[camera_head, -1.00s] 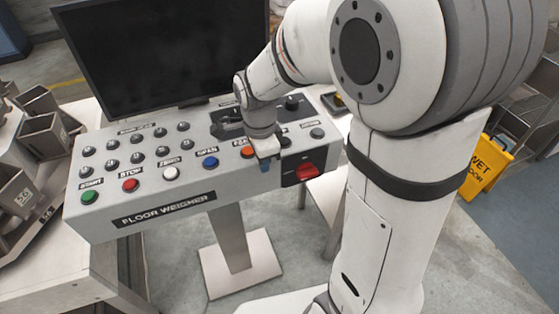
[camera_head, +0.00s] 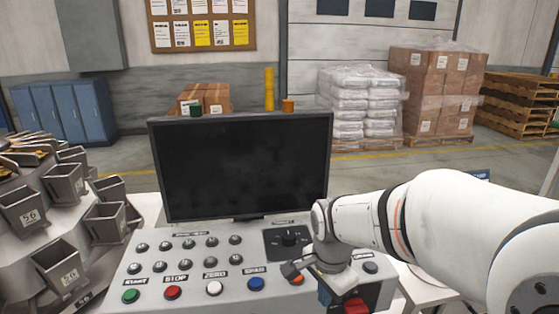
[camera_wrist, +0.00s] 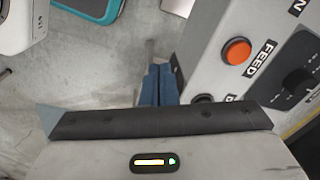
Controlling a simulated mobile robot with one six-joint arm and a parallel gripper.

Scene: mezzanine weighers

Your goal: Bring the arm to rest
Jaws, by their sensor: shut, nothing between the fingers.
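My arm reaches in from the right in the head view and bends down over the right part of the grey control panel (camera_head: 200,292). My gripper (camera_head: 324,292) hangs at the panel's front edge, beside the orange button (camera_head: 297,279), and partly hides that area. In the wrist view my gripper (camera_wrist: 158,80) shows two blue fingers pressed together with nothing between them. There the orange button (camera_wrist: 237,51), labelled FEED, lies to the right of the fingers, with grey floor beneath them. I cannot tell whether the fingers touch the panel side.
A dark monitor (camera_head: 243,165) stands behind the panel. A red switch (camera_head: 355,307) is close to my gripper's right. Metal weigher buckets (camera_head: 62,183) crowd the left. Wrapped pallets (camera_head: 360,103) stand far back. A teal-edged object (camera_wrist: 95,8) is at the wrist view's top.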

